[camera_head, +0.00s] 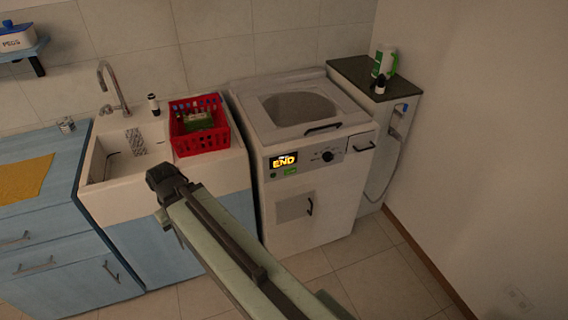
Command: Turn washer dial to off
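The white washer (308,218) stands right of the sink, with its round lid opening on top. Its front panel has a lit display (284,161) reading "END" in yellow. The small dark round dial (328,156) sits right of the display. The dial's pointer setting is too small to read. My arm reaches from the bottom right to a dark joint in front of the sink cabinet, left of the washer and apart from the dial. No gripper fingers can be made out.
A red basket (199,139) stands on the counter between the sink (97,171) and the washer. Blue cabinets are at left. A dark-topped side unit (353,73) with a green-and-white bottle (383,63) stands at right. The tiled floor before the washer is clear.

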